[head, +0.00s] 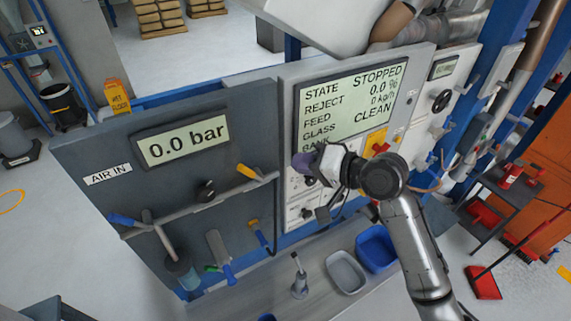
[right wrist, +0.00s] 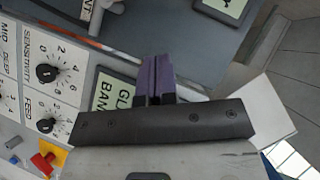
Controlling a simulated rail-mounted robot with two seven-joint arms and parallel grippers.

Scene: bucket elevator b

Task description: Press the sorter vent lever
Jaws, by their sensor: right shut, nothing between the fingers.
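My right gripper (head: 303,162) has purple fingers and is in front of the sorter panel (head: 292,95), just below the left part of its display. In the right wrist view the fingers (right wrist: 155,80) are together and empty, beside a partly hidden "GLASS BANK" display (right wrist: 112,95). A cut-off label ending in "ENT" (right wrist: 88,5) is at the top edge of that view, next to a pale fitting (right wrist: 112,6). I cannot tell whether that fitting is the sorter vent lever. The gripper hides part of the panel. My left gripper is not in view.
A dark air panel (head: 100,150) reading 0.0 bar stands left, with yellow (head: 247,172) and blue (head: 122,220) handles on its pipes. A sensitivity knob (right wrist: 46,73) and a red switch on yellow (head: 377,146) are on the sorter. A blue bin (head: 376,248) stands below.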

